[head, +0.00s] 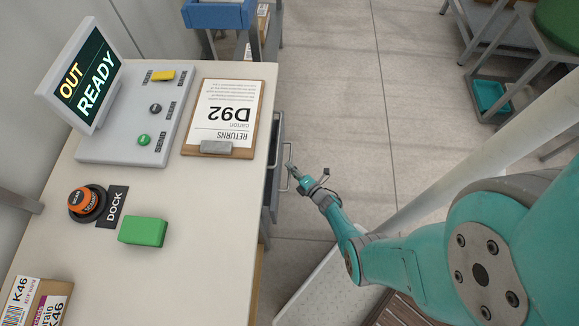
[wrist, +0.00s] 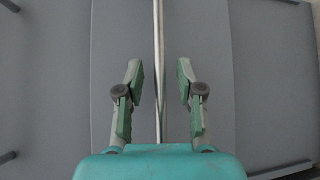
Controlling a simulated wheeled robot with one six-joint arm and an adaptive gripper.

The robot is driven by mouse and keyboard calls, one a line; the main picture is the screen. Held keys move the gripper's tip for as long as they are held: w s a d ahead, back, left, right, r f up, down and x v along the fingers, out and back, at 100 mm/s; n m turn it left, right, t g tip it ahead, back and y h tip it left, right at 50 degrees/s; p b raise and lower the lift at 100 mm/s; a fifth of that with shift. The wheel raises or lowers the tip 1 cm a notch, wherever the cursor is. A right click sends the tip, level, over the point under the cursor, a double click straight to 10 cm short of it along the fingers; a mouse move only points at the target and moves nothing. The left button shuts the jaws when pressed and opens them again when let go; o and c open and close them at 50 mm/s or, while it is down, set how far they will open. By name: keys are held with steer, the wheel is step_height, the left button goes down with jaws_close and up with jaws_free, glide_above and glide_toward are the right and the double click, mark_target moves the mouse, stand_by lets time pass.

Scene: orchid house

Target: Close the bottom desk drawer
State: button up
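The grey desk drawers (head: 275,155) show as a narrow strip past the desk's right edge in the head view, with at least one front standing out. A light bar handle (head: 285,180) is on that front. In the wrist view, a grey drawer front (wrist: 110,50) fills much of the picture, and the thin bar handle (wrist: 157,40) runs between my fingers. My gripper (head: 306,176) is at the handle; its fingers are open on either side in the wrist view (wrist: 159,78). I cannot tell whether they touch the bar, or which drawer this is.
The desk top (head: 200,200) holds a clipboard (head: 225,110), a control panel with a screen (head: 88,80), an orange button (head: 87,202), a green block (head: 143,231) and a carton (head: 35,300). Open tiled floor (head: 350,100) lies right of the desk. A pale post (head: 480,150) stands near my arm.

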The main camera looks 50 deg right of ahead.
steer(key=shift+w+d+f, duration=0.1)
steer(key=shift+w, duration=0.6)
jaws_close()
